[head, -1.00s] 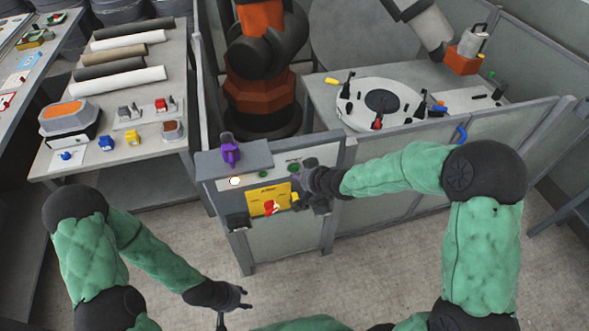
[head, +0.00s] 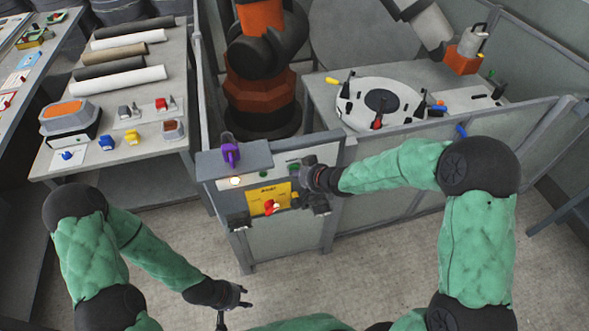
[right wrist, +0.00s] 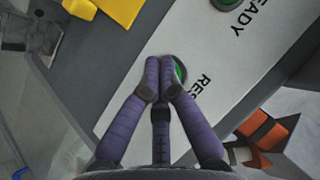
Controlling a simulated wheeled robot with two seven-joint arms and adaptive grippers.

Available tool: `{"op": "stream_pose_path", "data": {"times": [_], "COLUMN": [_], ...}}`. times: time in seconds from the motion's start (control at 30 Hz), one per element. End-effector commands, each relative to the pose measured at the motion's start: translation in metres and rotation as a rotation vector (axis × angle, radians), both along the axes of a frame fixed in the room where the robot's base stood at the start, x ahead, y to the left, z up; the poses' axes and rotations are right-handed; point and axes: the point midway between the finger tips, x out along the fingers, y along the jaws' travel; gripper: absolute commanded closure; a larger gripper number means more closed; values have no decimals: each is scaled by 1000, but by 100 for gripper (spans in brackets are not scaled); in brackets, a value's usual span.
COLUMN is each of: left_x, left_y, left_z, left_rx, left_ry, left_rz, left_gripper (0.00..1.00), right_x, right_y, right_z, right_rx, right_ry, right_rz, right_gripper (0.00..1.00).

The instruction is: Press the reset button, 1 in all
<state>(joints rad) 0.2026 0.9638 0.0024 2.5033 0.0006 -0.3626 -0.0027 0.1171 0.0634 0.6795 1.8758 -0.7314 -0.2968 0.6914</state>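The reset button is a green round button (right wrist: 180,70) on a pale strip lettered "RES…", the rest of the word hidden behind my fingers. In the head view the button (head: 294,169) sits at the right end of the control panel. In the head view my right gripper (head: 303,181) is at the panel. My left gripper (head: 236,305) is open and empty, low over the floor.
A second green button (head: 264,174) and a lit lamp (head: 235,181) are left on the panel. Below is a yellow plate with a red switch (head: 271,206). A purple device (head: 230,153) is on top. Fence panels (head: 385,185) run to the right.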

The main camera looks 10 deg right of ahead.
Motion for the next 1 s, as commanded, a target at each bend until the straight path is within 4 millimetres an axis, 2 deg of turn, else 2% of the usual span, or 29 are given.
{"op": "stream_pose_path", "data": {"times": [0.6,1.0], "left_x": [0,0], "left_y": [0,0], "left_z": [2,1], "left_rx": [0,0], "left_ry": [0,0], "left_rz": [0,0], "left_gripper": [60,60], "right_x": [4,-12], "right_y": [0,-1], "right_z": [1,1], "right_rx": [0,1], "right_ry": [-3,-1], "right_rz": [-1,-2], "right_gripper": [100,100]}}
